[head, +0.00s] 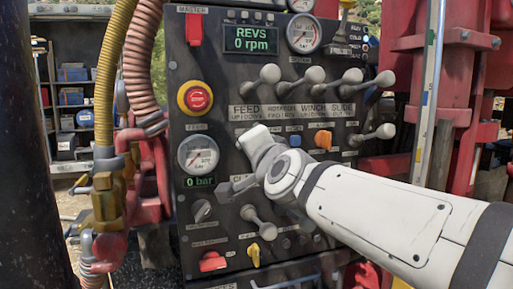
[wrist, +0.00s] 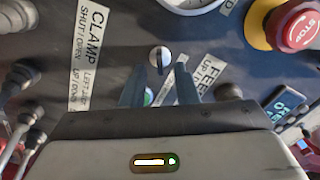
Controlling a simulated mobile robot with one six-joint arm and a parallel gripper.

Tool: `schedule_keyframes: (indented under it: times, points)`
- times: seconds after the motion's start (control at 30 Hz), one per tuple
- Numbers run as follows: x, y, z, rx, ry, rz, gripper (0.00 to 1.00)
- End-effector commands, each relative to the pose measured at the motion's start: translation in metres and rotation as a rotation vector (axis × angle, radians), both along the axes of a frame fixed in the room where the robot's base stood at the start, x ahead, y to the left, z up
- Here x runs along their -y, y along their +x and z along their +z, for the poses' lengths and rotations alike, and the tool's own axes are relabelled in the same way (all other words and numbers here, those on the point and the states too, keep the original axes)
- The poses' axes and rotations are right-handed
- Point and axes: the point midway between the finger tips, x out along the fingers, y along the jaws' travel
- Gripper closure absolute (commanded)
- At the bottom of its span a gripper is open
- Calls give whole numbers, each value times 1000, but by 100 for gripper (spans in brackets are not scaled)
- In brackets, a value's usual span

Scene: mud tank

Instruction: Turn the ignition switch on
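My gripper (head: 246,152) is in front of the middle of the dark control panel (head: 225,72), below the FEED label. In the wrist view my gripper (wrist: 158,92) is open, with its two dark fingers apart and nothing held. A small round silver switch (wrist: 159,56) with a dark slot shows just beyond the fingertips, roughly between them. It may be the ignition switch; its label cannot be read. It lies between the CLAMP label (wrist: 88,55) and the FEED label (wrist: 207,75). In the head view my gripper seems to hide it.
Several grey levers (head: 313,75) stick out at the right. The red stop button (head: 198,98) and feed gauge (head: 198,155) are at the left. A yellow knob (head: 254,252) and red switch (head: 212,262) sit below. The display (head: 251,39) reads 0 rpm. Hoses (head: 140,55) hang at the left.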

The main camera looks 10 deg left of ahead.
Motion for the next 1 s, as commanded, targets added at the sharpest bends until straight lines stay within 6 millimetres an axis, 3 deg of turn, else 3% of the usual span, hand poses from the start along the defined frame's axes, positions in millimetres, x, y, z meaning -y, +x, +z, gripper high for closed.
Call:
schedule_keyframes:
  times: [0.3,0.5,1.0]
  points:
    - [25,-43,3,1,2,2,73]
    - [36,-60,2,0,1,1,73]
    - [38,-63,0,0,0,1,73]
